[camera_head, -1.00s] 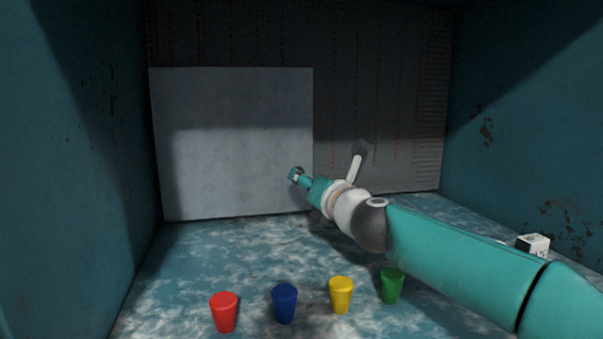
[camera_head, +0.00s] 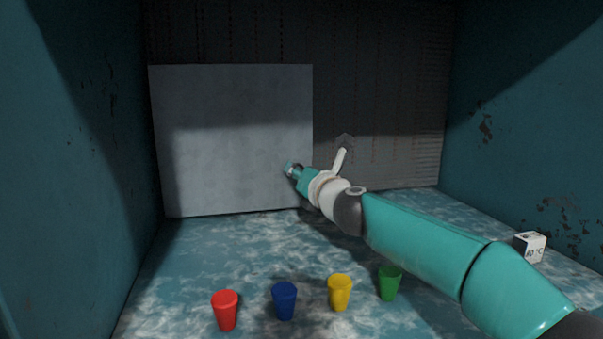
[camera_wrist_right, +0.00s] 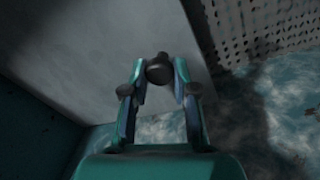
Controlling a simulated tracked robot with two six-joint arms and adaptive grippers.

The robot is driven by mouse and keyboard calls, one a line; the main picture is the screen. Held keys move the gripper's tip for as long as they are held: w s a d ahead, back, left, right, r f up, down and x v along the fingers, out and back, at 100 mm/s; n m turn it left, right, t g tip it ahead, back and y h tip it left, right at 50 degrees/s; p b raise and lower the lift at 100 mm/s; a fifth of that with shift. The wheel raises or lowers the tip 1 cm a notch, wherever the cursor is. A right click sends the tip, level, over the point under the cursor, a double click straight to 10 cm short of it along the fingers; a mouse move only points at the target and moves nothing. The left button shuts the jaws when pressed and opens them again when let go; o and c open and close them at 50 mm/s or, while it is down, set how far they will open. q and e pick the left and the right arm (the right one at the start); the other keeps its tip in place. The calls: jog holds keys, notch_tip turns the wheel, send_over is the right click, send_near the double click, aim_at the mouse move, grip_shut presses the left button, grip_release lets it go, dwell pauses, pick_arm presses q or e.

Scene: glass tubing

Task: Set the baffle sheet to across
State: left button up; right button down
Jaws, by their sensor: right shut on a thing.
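The baffle sheet (camera_head: 230,130) is a large flat grey panel standing upright at the back left in the head view. It also fills the upper left of the right wrist view (camera_wrist_right: 90,45). A dark round knob (camera_wrist_right: 159,72) shows in front of the sheet. My right gripper (camera_wrist_right: 160,76) is shut on this knob, with one finger on each side. In the head view my right gripper (camera_head: 290,168) is in front of the sheet, near its lower right edge. The knob is not clear in that view. My left gripper is not in view.
Red (camera_head: 225,310), blue (camera_head: 285,301), yellow (camera_head: 340,292) and green (camera_head: 388,283) cups stand in a front row. A white cube (camera_head: 530,246) marked "80 °C" sits at the right. A dark perforated wall (camera_head: 390,130) is behind; teal walls flank both sides.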

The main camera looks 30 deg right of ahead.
jog(key=s+d+p, duration=0.2)
jog(key=s+d, duration=0.2)
jog(key=d, duration=1.1)
jog(key=s+d+p, duration=0.2)
jog(key=s+d, duration=0.2)
jog(key=d, duration=1.2)
jog(key=shift+d, duration=0.2)
jog(key=shift+s+r, duration=0.1)
jog(key=c, duration=0.9)
grip_release()
jog(key=s+a, duration=0.1)
jog(key=s, duration=1)
jog(key=shift+s, duration=0.4)
jog(key=shift+a, duration=0.1)
